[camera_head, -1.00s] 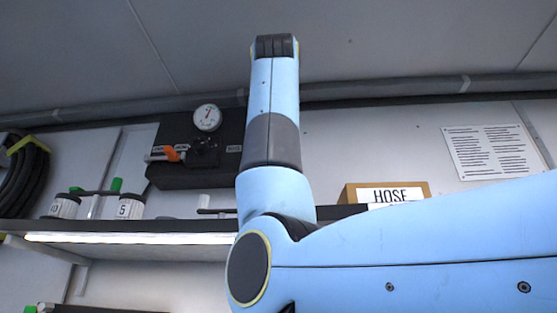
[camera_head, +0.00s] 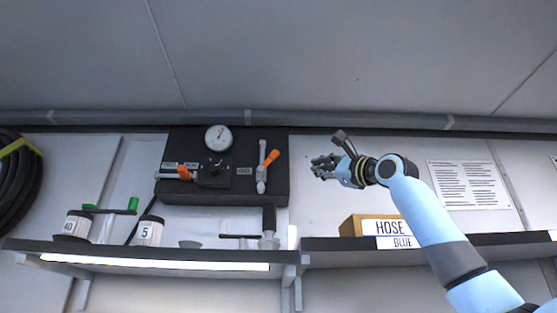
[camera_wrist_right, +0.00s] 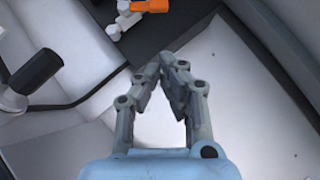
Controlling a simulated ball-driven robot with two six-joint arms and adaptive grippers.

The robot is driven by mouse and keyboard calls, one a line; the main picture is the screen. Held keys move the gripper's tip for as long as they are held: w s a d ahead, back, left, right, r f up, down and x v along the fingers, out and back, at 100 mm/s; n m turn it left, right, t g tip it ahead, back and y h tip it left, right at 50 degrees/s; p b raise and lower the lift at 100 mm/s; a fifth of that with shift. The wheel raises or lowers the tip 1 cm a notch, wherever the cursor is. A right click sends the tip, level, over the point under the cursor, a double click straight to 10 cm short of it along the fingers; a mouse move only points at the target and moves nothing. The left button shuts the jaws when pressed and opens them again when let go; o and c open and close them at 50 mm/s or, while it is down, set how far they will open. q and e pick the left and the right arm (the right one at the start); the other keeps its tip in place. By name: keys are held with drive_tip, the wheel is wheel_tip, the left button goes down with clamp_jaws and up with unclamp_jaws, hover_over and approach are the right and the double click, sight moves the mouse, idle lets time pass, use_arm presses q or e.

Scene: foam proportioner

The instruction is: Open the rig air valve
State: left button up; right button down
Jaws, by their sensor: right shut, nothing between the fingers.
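A black panel (camera_head: 226,192) on the back wall carries a round white gauge (camera_head: 218,138). A valve with an orange handle (camera_head: 183,172) sits at its lower left, with labels above it. A second valve with an orange-tipped lever (camera_head: 267,165) sits at its right, the lever tilted up to the right. I cannot read which is the rig air valve. My right gripper (camera_head: 316,167) is right of the panel, apart from it and pointing left. In the wrist view its fingers (camera_wrist_right: 172,68) are shut and empty, with an orange handle (camera_wrist_right: 144,6) beyond. My left gripper is not in view.
A shelf (camera_head: 150,256) runs below the panel, holding jars labelled 40 (camera_head: 76,226) and 5 (camera_head: 149,232). A HOSE box (camera_head: 362,226) stands on the right shelf. A black hose coil (camera_head: 18,190) hangs at far left. Wall right of the panel is mostly clear.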

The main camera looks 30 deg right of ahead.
sight(268, 162)
use_arm(q)
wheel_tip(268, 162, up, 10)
drive_tip(key=p, duration=0.9)
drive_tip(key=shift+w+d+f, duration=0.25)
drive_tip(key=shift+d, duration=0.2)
use_arm(e)
drive_tip(key=x, duration=0.4)
drive_tip(key=a+x, duration=0.1)
drive_tip(key=x, duration=0.8)
drive_tip(key=shift+s+a+r, duration=0.1)
drive_tip(key=shift+s+a, duration=0.05)
drive_tip(key=shift+a, duration=0.15)
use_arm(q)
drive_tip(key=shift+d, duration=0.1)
